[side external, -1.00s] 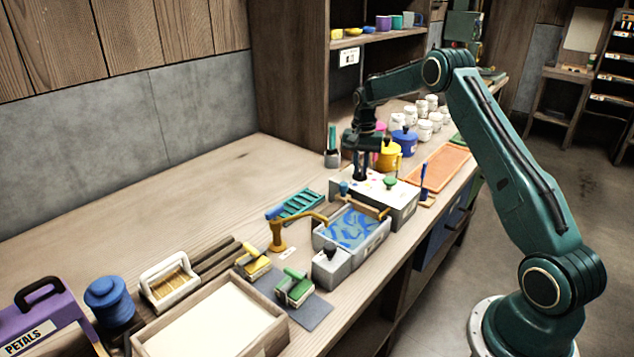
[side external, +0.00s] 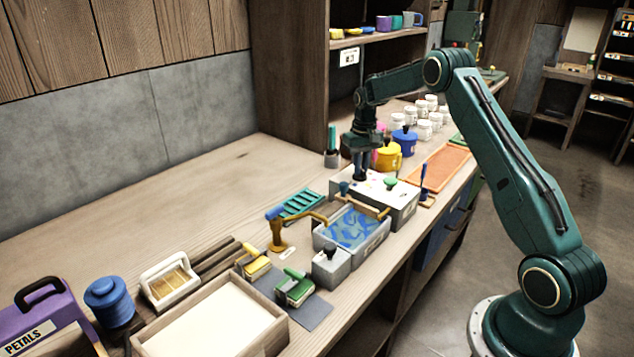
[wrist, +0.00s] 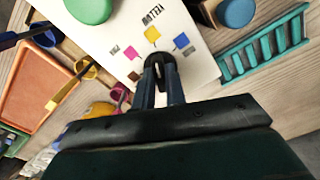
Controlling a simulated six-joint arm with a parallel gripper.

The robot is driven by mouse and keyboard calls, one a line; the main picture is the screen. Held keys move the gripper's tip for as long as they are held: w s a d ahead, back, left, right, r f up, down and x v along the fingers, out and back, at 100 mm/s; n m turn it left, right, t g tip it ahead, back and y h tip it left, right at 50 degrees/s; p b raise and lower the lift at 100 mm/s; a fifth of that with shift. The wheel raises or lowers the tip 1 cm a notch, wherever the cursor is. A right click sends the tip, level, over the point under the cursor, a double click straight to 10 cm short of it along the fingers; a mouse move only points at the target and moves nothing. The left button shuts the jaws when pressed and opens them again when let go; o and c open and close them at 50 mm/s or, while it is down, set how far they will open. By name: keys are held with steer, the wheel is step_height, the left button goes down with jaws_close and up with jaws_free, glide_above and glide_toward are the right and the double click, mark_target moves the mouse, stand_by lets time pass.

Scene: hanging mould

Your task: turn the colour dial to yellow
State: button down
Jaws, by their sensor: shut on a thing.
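The colour dial (wrist: 158,60) is a small dark knob on the white top of a box (wrist: 205,72). Pink (wrist: 131,52), yellow (wrist: 152,34) and blue (wrist: 181,40) patches fan around it in the wrist view, the yellow between the other two. My gripper (wrist: 160,68) points down and is shut on the knob, hiding part of it. Which colour the dial points to I cannot tell. In the side external view my gripper (side external: 360,177) stands over the same box (side external: 403,211), and the dial is hidden by the fingers.
A green knob (side external: 390,183) and a teal knob (side external: 344,187) stand on the box's edges. A tray of blue-patterned liquid (side external: 352,228) and a teal rack (side external: 299,204) lie beside it. Yellow (side external: 388,157) and blue (side external: 404,142) pots stand behind.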

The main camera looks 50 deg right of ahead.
stand_by(0.3)
steer(key=c, duration=1.4)
jaws_free()
steer(key=shift+c, duration=0.2)
steer(key=shift+r, duration=0.15)
step_height(320, 180, up, 14)
steer(key=shift+f, duration=0.2)
